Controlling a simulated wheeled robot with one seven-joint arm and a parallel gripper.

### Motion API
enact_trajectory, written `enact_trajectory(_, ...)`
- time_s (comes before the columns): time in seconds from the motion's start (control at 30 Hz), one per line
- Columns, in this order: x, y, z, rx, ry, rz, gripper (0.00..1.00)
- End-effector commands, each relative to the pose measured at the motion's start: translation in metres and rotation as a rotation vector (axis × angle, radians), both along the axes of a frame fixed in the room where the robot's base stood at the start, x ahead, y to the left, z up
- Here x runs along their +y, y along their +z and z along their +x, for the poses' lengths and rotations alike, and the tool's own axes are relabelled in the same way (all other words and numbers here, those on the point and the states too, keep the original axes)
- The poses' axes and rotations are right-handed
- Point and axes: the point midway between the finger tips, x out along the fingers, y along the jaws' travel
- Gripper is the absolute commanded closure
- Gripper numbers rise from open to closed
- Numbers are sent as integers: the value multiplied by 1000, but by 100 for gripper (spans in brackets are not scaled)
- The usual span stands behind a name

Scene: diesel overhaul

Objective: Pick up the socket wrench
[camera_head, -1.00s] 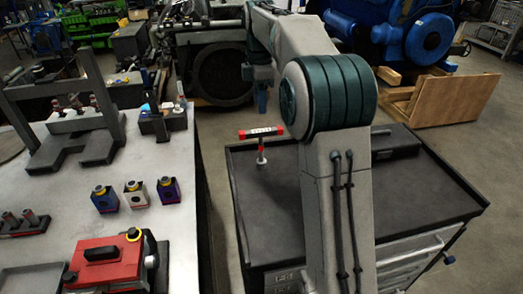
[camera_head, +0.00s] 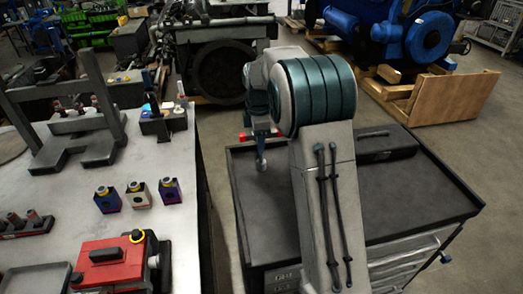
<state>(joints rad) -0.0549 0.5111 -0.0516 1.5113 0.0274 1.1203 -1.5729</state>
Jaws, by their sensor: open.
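The socket wrench (camera_head: 261,163) stands upright at the left edge of the dark tool cart, its socket end low. Its red-ended crossbar is mostly hidden behind my gripper and arm; a bit of red shows at the left. My gripper (camera_head: 260,143) points down right at the wrench's upper part, overlapping it in the picture. The jaws are open; whether they are around the handle or in front of it, I cannot tell.
The cart top (camera_head: 420,195) is mostly bare, with a dark case (camera_head: 385,143) at its back. The left workbench (camera_head: 150,235) holds a red box (camera_head: 108,262), small coloured blocks and a dark stand (camera_head: 75,150). A gap separates bench and cart.

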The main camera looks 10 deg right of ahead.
Motion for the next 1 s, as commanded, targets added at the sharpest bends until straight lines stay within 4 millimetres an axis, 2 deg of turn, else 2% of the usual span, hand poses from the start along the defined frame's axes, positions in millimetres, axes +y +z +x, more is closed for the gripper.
enact_trajectory(0.27,0,-4,0,-1,0,0,56)
enact_trajectory(0.43,0,-4,0,-1,0,0,100)
enact_trajectory(0.83,0,-1,0,-3,0,1,100)
enact_trajectory(1.0,1,13,1,-6,0,1,100)
